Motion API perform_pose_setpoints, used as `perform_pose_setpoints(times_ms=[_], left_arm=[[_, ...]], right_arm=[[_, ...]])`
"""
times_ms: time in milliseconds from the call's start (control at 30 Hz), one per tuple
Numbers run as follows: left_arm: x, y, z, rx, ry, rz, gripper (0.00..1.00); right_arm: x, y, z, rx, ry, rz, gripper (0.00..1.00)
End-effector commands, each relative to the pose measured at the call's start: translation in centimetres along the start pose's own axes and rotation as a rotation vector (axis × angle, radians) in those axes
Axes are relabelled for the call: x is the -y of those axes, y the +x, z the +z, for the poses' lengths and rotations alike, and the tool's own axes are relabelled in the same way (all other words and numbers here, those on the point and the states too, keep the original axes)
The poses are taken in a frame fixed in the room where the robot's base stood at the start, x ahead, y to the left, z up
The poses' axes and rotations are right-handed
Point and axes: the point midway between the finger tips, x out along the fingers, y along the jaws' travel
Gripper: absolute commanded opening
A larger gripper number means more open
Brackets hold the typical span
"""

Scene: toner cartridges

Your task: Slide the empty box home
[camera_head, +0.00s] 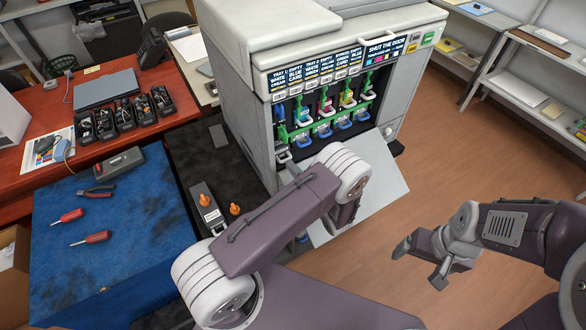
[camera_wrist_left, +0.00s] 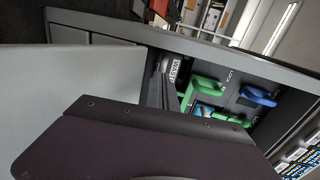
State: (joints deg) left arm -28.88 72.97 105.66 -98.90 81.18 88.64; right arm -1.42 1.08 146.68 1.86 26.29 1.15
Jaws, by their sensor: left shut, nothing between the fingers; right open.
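The printer's (camera_head: 300,50) front bay is open. In the left wrist view a part with a white "WASTE" label (camera_wrist_left: 175,70), apparently the empty box, sits at the bay's end beside the green latches. My right gripper (camera_head: 422,268) is open and empty, right of the printer.
The lowered door (camera_head: 385,195) juts out below the bay. A grey box with an orange cap (camera_head: 207,214) stands on the dark surface at left, near another orange cap (camera_head: 235,208). A blue mat (camera_head: 130,240) holds pliers and screwdrivers. Floor at right is clear.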

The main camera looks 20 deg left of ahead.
Motion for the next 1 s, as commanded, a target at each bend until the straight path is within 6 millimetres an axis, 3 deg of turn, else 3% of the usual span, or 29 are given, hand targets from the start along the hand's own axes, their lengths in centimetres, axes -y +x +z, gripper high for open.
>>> perform_pose_setpoints(times_ms=[800,1000], left_arm=[[0.3,2.5,0.0,0.002,-0.001,0.000,0.00],[0.1,0.7,-0.1,-0.004,0.002,0.001,0.00]], right_arm=[[0.0,0.6,0.1,0.000,0.000,0.000,0.85],[0.0,0.5,0.1,0.000,0.000,0.000,0.85]])
